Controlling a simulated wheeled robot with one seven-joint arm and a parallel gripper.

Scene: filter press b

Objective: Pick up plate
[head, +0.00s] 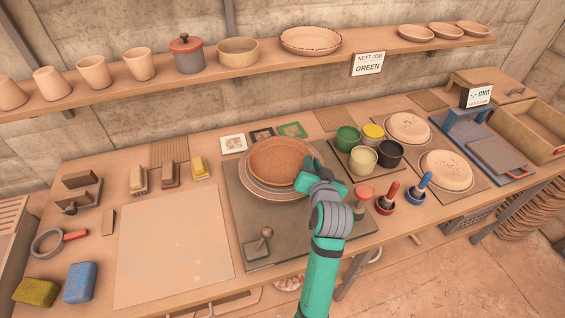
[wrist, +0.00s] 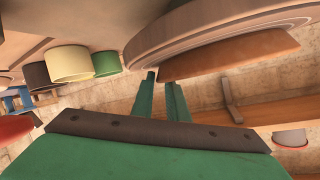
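A round terracotta plate (head: 278,160) with a raised rim sits on a wider, paler ringed disc (head: 262,190), on a dark board (head: 238,215). My gripper (head: 308,174) is at the plate's right rim. Its two green fingers are apart. In the wrist view, the fingers (wrist: 163,80) point at the near end of the terracotta plate (wrist: 230,55), and the pale disc (wrist: 215,27) also shows. I cannot tell whether the fingers touch the rim. My gripper hides part of the plate's right edge in the head view.
Several glaze pots (head: 363,159) stand close on the right, beside two speckled plates (head: 446,171). Tools with red and blue handles (head: 424,180) stand in front of them. A small stamp-like tool (head: 261,247) sits on the board's front. A pale slab (head: 172,245) lies left.

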